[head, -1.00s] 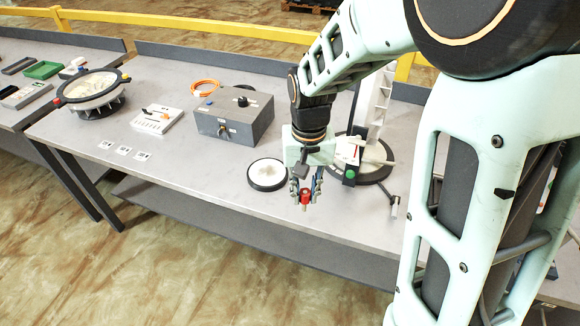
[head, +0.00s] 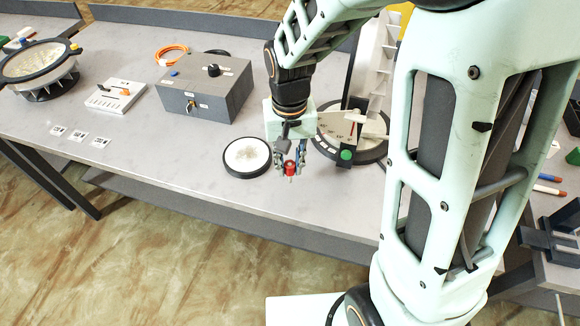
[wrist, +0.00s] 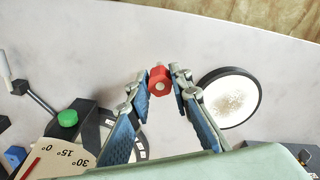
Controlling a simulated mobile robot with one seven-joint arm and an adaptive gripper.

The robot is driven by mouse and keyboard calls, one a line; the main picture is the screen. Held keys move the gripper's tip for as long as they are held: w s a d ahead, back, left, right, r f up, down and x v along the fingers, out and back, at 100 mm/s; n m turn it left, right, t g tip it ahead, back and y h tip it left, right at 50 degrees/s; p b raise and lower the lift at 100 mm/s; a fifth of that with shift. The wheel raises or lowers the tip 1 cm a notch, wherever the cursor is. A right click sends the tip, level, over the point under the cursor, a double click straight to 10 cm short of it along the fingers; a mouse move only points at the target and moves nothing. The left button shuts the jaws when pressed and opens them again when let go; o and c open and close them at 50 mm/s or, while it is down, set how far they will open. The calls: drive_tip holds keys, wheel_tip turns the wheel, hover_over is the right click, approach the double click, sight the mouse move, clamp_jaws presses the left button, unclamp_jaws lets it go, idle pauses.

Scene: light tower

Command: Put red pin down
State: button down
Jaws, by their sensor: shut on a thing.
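The red pin (head: 289,167) is between the fingertips of my gripper (head: 290,163), which is shut on it. In the wrist view the red pin (wrist: 159,81) shows its hexagonal red head with a pale centre, held between the two blue-padded fingers (wrist: 161,88). The gripper hangs over the table (head: 210,195) near its front edge, just right of a round white dish with a black rim (head: 247,156). The lower end of the pin is hard to make out, and I cannot tell whether it touches the table.
The light tower with a round black base, angle scale and green knob (head: 346,155) stands right of the gripper. A grey box (head: 205,88), a white switch panel (head: 115,97) and small labels (head: 78,135) lie to the left. The table front left of the dish is clear.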

sight(290, 173)
drive_tip(key=shift+w+f+b, duration=0.15)
drive_tip(key=shift+f+b, duration=0.7)
drive_tip(key=shift+f, duration=0.65)
drive_tip(key=shift+f, duration=0.15)
drive_tip(key=c, duration=1.7)
unclamp_jaws()
drive_tip(key=shift+c, duration=0.2)
wheel_tip(290, 173, up, 12)
drive_tip(key=shift+r+p, duration=0.15)
drive_tip(key=shift+p, duration=0.3)
